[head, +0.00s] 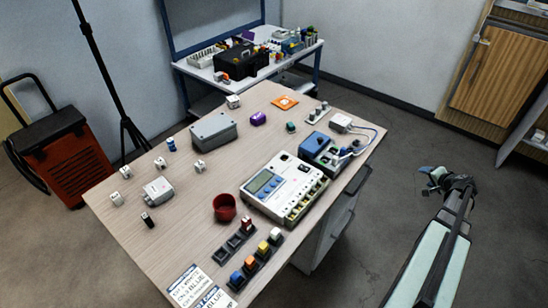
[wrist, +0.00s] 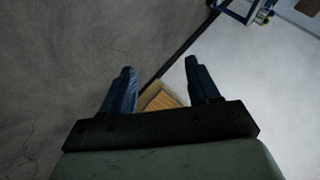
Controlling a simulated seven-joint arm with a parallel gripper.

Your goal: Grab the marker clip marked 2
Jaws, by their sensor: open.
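Several small white clips with dark marks stand on the wooden table (head: 130,230). One clip (head: 233,101) is at the back edge, near the grey box. Others are a clip (head: 160,163) and a clip (head: 199,166) in front of that box, and a clip (head: 126,171) and a clip (head: 117,198) by the left edge. The marks are too small to read, so I cannot tell which is marked 2. My gripper (head: 437,180) is off the table's right side, over the floor. In the wrist view my gripper (wrist: 159,66) is open and empty.
On the table are a grey box (head: 213,131), a red cup (head: 224,207), a white meter unit (head: 284,188), a blue device (head: 321,149) with cables, and a dark rack (head: 257,262) with coloured pieces. Open floor lies between my arm and the table.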

